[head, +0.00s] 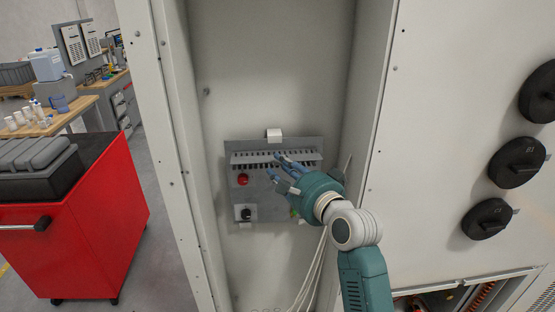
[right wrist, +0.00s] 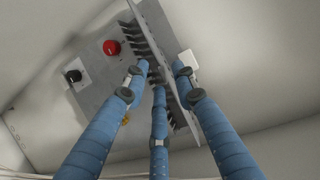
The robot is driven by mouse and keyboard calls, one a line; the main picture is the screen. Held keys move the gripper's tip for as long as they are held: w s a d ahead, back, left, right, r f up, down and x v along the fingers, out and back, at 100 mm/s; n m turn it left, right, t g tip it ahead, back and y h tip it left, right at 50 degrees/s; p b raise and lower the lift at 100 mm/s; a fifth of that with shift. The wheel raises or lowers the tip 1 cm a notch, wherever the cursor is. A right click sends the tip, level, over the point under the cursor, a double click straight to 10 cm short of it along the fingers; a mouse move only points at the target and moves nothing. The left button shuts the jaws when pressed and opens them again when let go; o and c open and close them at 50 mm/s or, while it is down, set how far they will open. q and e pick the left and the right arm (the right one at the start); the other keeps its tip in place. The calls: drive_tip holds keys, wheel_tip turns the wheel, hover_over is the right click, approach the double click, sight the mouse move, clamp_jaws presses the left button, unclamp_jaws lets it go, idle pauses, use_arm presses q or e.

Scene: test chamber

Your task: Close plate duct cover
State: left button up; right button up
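A grey mounting plate (head: 270,205) is on the back wall inside the open cabinet. Across its upper part runs a slotted wiring duct (head: 240,154). The duct cover (right wrist: 160,40) looks like a long thin grey strip standing out from the slotted side in the right wrist view. My right gripper (head: 277,168), with blue fingers, is in front of the duct. In the right wrist view the gripper (right wrist: 162,78) has its fingers apart, two left of the strip and one right of it. Contact cannot be told. My left gripper is not in view.
A red button (head: 243,179) and a black knob (head: 246,214) sit on the plate below the duct. A small white box (head: 274,134) is above it. White cables (head: 314,270) hang below right. Cabinet side walls bound the space. A red cart (head: 95,225) stands outside, left.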

drive_tip(key=shift+x, duration=1.2)
clamp_jaws()
drive_tip(key=shift+f, duration=0.1)
drive_tip(key=shift+f, duration=0.1)
